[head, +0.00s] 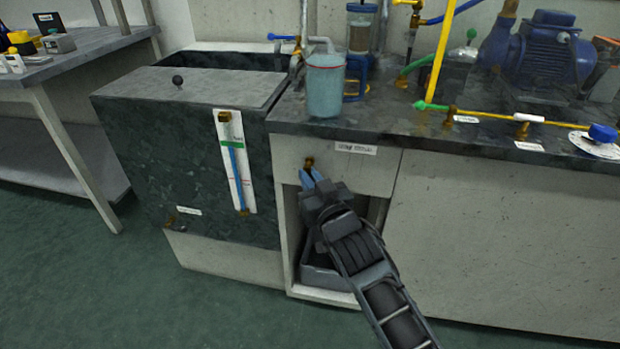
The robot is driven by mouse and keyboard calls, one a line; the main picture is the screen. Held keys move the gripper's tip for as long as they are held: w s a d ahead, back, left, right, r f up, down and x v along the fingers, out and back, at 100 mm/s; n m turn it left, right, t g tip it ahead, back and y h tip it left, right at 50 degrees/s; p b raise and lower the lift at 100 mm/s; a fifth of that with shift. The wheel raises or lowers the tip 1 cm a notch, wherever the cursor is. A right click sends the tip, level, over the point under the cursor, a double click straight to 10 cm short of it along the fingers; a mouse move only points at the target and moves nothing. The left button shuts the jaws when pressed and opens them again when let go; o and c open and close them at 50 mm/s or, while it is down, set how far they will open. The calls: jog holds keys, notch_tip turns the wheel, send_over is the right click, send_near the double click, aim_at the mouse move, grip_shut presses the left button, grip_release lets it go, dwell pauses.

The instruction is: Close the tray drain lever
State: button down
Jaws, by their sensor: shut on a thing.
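The tray drain lever (309,162) shows as a small brass fitting on the pale cabinet front, just below the dark bench edge. A white label (355,148), too small to read surely, is to its right. Narrow blue parts reach down from the brass to my gripper (312,182). My gripper comes from below and is shut on the lever. The jaws and wrist hide most of the handle, so its exact angle cannot be told.
Below the lever is an open cabinet bay with a grey bin (322,279). A dark tank (185,165) with a level gauge (237,165) stands left. A translucent jug (325,88) stands on the bench above. A blue pump (540,50) is at the back right.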

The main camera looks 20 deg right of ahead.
jog(key=shift+r+p, duration=0.1)
jog(key=shift+p, duration=0.25)
jog(key=n+g+h+p, duration=0.2)
jog(key=n+g+p, duration=0.1)
jog(key=p, duration=0.3)
jog(key=r+n+g+h+p, duration=0.1)
jog(key=n+g+h+p, duration=0.1)
jog(key=p, duration=0.4)
jog(key=r+n+g+h+p, duration=0.1)
jog(key=n+g+p, duration=0.2)
jog(key=n+p, duration=0.3)
jog(key=shift+s+d+r+g+h+p, duration=0.1)
jog(key=shift+s+d+g+h+p, duration=0.15)
jog(key=shift+g+h+p, duration=0.2)
jog(key=shift+w, duration=0.1)
dwell(0.4)
jog(key=c, duration=1.2)
grip_release()
